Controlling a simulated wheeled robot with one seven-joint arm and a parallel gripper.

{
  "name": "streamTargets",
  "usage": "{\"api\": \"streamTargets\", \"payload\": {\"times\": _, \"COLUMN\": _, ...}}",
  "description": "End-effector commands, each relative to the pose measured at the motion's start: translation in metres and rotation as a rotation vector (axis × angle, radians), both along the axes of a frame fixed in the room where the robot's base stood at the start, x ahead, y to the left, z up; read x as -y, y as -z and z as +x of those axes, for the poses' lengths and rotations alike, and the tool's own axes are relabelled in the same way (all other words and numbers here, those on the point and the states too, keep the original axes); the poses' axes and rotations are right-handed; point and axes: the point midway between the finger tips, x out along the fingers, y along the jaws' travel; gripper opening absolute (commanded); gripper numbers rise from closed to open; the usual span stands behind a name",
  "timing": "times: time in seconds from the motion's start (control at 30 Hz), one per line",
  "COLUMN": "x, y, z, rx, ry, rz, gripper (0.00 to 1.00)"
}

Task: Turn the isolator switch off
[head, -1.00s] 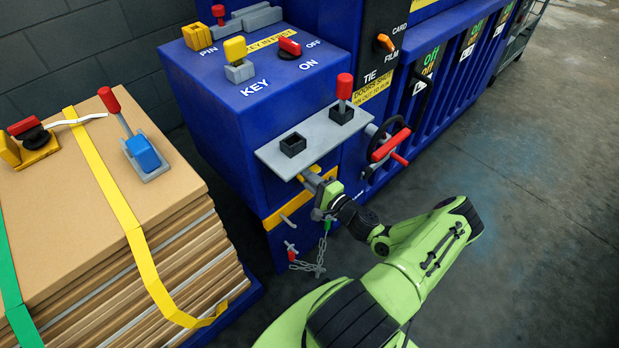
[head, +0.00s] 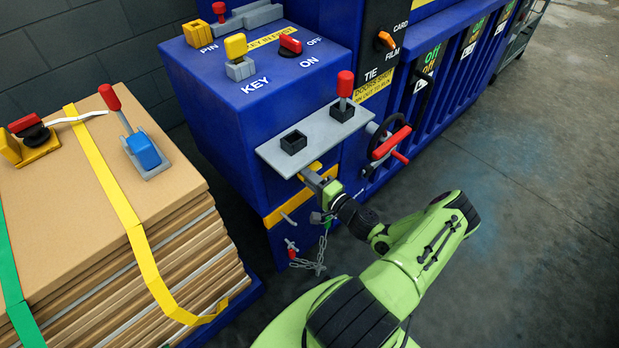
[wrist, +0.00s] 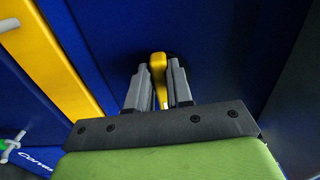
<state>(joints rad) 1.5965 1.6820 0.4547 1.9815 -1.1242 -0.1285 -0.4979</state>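A yellow handle (wrist: 158,72) on a dark round base sticks out of the blue machine's front. It also shows in the head view (head: 311,171), just under the grey shelf. My gripper (wrist: 159,84) has one grey finger close on each side of this handle and appears shut on it. In the head view my gripper (head: 318,181) partly hides the handle. No label shows beside it, so I cannot tell its marked position. A red rotary switch (head: 290,44) with ON and OFF marks sits on top of the machine's box, well away from my gripper.
The grey shelf (head: 318,137) with a red-topped lever (head: 344,88) juts out above my gripper. A black handwheel with a red bar (head: 390,143) is to its right. A chain (head: 318,262) hangs below. Strapped cardboard (head: 180,205) stands left. The floor at right is clear.

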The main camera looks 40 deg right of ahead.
Motion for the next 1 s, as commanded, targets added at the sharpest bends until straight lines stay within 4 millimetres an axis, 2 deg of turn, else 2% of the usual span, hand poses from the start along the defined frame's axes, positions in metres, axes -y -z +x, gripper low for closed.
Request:
{"api": "streamTargets", "payload": {"times": 0.03, "x": 0.0, "y": 0.0, "z": 0.0, "rx": -0.001, "ry": 0.0, "rz": -0.001, "gripper": 0.28}}
{"api": "streamTargets", "payload": {"times": 0.13, "x": 0.0, "y": 0.0, "z": 0.0, "rx": -0.001, "ry": 0.0, "rz": 0.0, "gripper": 0.44}}
{"api": "streamTargets", "payload": {"times": 0.47, "x": 0.001, "y": 0.0, "z": -0.005, "rx": -0.001, "ry": 0.001, "rz": 0.003, "gripper": 0.45}}
{"api": "streamTargets", "payload": {"times": 0.57, "x": 0.001, "y": -0.001, "z": -0.021, "rx": -0.003, "ry": 0.003, "rz": 0.004, "gripper": 0.45}}
{"api": "streamTargets", "payload": {"times": 0.9, "x": 0.005, "y": -0.001, "z": -0.116, "rx": -0.002, "ry": 0.006, "rz": 0.002, "gripper": 0.45}}
{"api": "streamTargets", "payload": {"times": 1.0, "x": 0.005, "y": -0.001, "z": -0.138, "rx": -0.002, "ry": 0.005, "rz": 0.002, "gripper": 0.45}}
